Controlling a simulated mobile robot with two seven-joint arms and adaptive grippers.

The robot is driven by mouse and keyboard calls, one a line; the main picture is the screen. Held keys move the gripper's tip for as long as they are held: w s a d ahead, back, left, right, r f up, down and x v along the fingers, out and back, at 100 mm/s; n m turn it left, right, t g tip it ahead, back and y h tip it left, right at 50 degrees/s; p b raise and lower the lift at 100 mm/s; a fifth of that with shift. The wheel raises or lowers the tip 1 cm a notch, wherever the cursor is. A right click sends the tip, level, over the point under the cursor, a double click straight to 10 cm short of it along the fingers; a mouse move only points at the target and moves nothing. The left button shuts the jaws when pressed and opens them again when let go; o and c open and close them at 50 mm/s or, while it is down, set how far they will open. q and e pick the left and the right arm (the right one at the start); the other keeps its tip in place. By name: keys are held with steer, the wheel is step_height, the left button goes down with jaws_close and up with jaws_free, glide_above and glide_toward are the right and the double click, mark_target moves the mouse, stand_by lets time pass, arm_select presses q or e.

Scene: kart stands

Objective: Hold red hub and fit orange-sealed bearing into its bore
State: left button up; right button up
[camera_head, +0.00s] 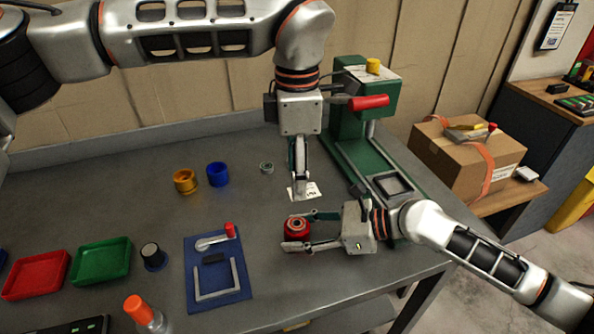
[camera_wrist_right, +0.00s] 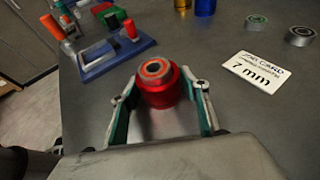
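The red hub (camera_head: 297,231) stands upright on the table near its front right edge. In the right wrist view the hub (camera_wrist_right: 159,96) shows an orange ring with a grey centre (camera_wrist_right: 155,69) at its top, like an orange-sealed bearing; how deep it sits is unclear. My right gripper (camera_head: 292,232) comes in from the right, its fingers on opposite sides of the hub, apparently closed on it. My left gripper (camera_head: 302,188) points down behind the hub, near a white card (camera_head: 312,192), clear of the hub. Its fingers are seen edge-on, so their opening is unclear.
A green-sealed bearing (camera_wrist_right: 257,21) and a grey bearing (camera_wrist_right: 300,36) lie near the card. Gold (camera_head: 185,181) and blue (camera_head: 218,174) hubs stand at left. A green press (camera_head: 350,150) is behind my right arm.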

steer(key=shift+o, duration=0.6)
steer(key=shift+d, duration=0.15)
steer(key=shift+d+r, duration=0.15)
steer(key=shift+d, duration=0.2)
steer(key=v, duration=1.1)
steer(key=shift+a+r, duration=0.1)
steer(key=shift+r, duration=0.05)
steer(key=shift+s, duration=0.15)
